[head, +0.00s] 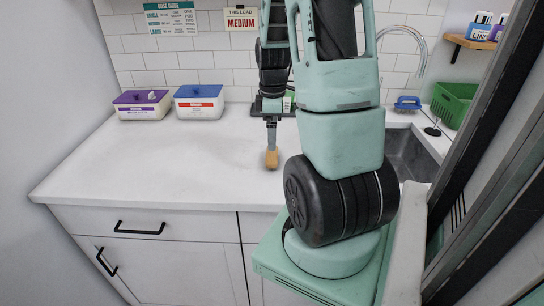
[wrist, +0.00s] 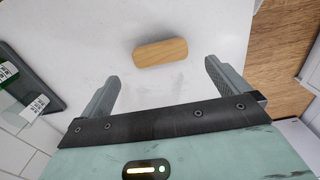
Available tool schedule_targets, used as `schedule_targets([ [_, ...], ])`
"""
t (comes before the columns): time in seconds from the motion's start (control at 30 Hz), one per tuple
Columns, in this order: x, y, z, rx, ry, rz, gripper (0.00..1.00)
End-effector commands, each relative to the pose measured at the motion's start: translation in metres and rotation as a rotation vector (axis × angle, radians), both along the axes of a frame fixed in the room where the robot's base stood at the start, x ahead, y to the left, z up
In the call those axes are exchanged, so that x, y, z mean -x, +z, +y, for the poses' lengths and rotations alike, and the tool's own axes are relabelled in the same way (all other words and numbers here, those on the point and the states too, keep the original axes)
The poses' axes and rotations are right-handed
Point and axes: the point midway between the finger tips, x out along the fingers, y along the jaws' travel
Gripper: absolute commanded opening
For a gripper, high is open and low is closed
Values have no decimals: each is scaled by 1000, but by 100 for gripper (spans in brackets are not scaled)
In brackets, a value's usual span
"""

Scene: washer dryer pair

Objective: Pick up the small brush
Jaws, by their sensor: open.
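A small tan wooden block (head: 271,160), which looks like the small brush, is on the white counter directly below my gripper (head: 271,146) in the head view. In the wrist view it is a rounded oblong (wrist: 160,52), lying crosswise just beyond my open fingertips (wrist: 161,74) and roughly centred between them. Only its plain wooden top shows; any bristles are hidden. My fingers point down, are spread wide and hold nothing. I cannot tell the exact gap between fingertips and wood.
Two lidded white bins, purple (head: 142,104) and blue (head: 199,101), stand at the back left. A sink (head: 408,155), a blue scrubber-like item (head: 407,103) and a green basket (head: 454,103) are at the right. The counter (head: 150,160) left of my gripper is clear.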

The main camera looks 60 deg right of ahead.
Motion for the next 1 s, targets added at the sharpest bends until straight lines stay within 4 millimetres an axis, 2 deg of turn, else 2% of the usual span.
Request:
schedule_targets([
  [0.1, 0, -15, 0, -2, 1, 2, 100],
  [0.37, -1, -32, 1, -2, 0, 2, 100],
  [0.63, -2, -67, 1, -3, 0, 3, 100],
  [0.97, -2, -74, 0, 0, 1, -1, 100],
  [1.0, -3, -74, 0, 0, 1, -1, 92],
])
